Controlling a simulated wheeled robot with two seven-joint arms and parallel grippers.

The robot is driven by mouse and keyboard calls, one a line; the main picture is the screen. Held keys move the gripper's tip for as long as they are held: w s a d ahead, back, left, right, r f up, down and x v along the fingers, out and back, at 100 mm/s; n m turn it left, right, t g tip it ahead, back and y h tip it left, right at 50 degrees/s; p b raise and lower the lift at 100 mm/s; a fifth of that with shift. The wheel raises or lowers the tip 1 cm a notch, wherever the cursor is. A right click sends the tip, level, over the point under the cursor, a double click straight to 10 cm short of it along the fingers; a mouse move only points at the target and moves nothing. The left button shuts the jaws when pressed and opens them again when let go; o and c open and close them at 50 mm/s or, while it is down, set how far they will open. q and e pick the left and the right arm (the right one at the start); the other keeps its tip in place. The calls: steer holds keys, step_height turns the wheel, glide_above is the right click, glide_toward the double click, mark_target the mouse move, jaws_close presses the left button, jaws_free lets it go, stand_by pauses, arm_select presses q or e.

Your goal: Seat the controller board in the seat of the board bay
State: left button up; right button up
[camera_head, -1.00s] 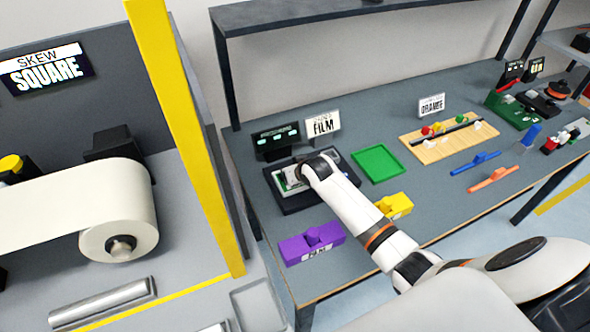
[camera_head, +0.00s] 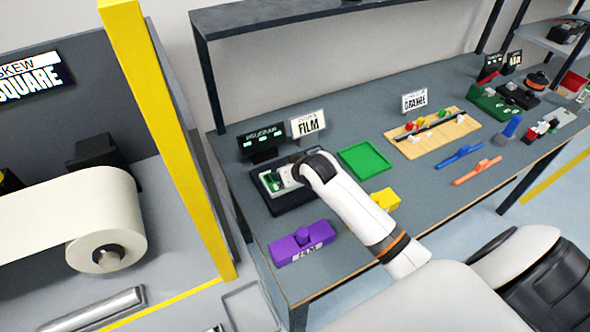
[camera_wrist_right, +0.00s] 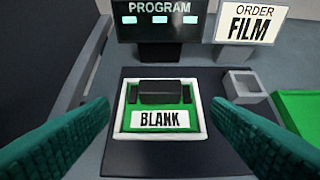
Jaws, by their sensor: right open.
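The board bay is a dark base (camera_head: 290,207) on the bench; the base (camera_wrist_right: 165,159) also fills the middle of the right wrist view. A green controller board labelled BLANK (camera_wrist_right: 160,119), with a black block on it, lies inside a white frame (camera_wrist_right: 204,125) on the base. The board (camera_head: 273,183) shows partly in the head view. A small grey square pocket (camera_wrist_right: 243,85) is at the base's right. My right gripper (camera_wrist_right: 165,122) is open and empty, its teal fingers apart on either side of the board, nearer the camera. My left gripper is out of view.
A PROGRAM display (camera_head: 262,143) and an ORDER FILM sign (camera_head: 308,124) stand behind the bay. A green tray (camera_head: 366,160) is to its right. A purple block (camera_head: 302,245) and a yellow block (camera_head: 386,199) are in front.

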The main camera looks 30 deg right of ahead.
steer(key=shift+v, duration=2.05)
steer(key=shift+f, duration=0.1)
